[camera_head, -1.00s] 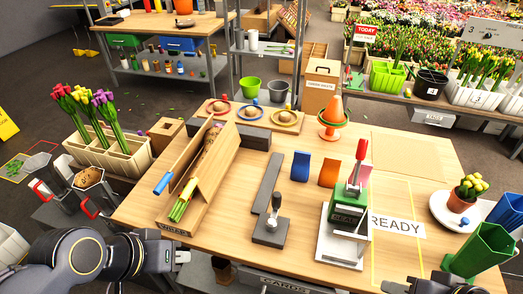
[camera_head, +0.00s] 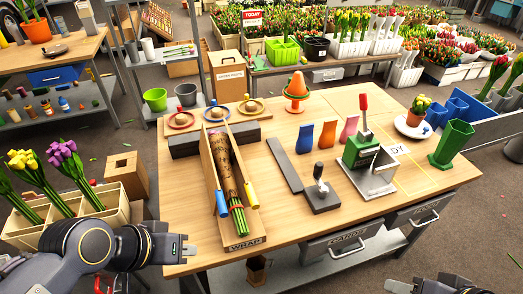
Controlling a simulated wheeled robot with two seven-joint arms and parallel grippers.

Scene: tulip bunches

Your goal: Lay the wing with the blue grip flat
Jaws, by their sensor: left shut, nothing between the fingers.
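The wrap stand (camera_head: 243,243) is a long wooden trough marked WRAP on the table. A bunch in brown patterned paper (camera_head: 222,160) lies in it, its green stems (camera_head: 237,219) toward me. The wing with the blue grip (camera_head: 222,204) is the left side board, standing steeply beside the bunch, not flat. The wing with the yellow grip (camera_head: 251,195) stands on the right side. My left gripper (camera_head: 186,248) is shut and empty at the table's near left edge, apart from the blue grip. My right gripper (camera_head: 394,286) shows only in part at the bottom; its jaws are unclear.
A grey lever tool (camera_head: 320,197) and a green stamp press (camera_head: 362,150) stand right of the stand. Ringed dishes (camera_head: 216,114) sit behind it. A crate of tulips (camera_head: 110,205) is at the left. Bare tabletop (camera_head: 285,225) lies right of the stand.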

